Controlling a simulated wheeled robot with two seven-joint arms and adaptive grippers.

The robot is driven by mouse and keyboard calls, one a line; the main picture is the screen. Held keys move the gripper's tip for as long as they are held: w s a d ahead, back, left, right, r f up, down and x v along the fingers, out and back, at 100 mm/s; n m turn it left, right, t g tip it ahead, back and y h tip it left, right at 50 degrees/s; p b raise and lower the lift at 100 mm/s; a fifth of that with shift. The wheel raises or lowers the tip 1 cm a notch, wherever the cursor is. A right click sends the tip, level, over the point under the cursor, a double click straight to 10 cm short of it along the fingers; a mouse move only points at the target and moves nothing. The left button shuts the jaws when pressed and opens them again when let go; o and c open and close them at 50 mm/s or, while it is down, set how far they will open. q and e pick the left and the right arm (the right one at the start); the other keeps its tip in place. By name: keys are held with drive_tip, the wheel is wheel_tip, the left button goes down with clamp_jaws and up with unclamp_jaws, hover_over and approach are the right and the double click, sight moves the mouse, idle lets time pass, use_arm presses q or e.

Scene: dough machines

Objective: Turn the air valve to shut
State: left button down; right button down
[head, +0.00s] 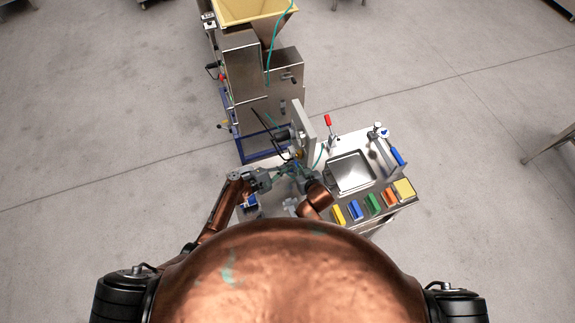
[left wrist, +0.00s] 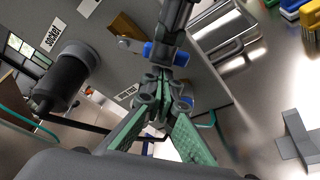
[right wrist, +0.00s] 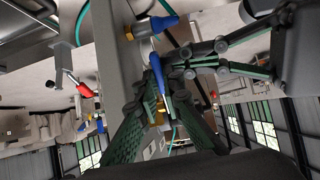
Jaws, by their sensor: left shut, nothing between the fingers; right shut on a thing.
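The air valve shows in the right wrist view as a small blue lever (right wrist: 158,75) with brass-coloured parts below it. My right gripper (right wrist: 163,85) is shut on this lever, its green pads on both sides. In the head view my right gripper (head: 302,170) is at the machine's upright plate, where the valve is too small and covered to make out. My left gripper (left wrist: 160,90) is shut and empty close beside the right one. It also shows in the head view (head: 272,176). Blue parts (left wrist: 181,58) by the right gripper are partly hidden in the left wrist view.
A hopper machine (head: 262,75) stands behind left. A black cylinder (left wrist: 66,76) and an upright plate (right wrist: 100,60) crowd the grippers. Open floor lies around.

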use_arm(q)
drive_tip(key=shift+s+d+r, duration=0.1)
drive_tip(key=shift+s+r, duration=0.05)
drive_tip(key=shift+s, duration=0.05)
idle(0.3)
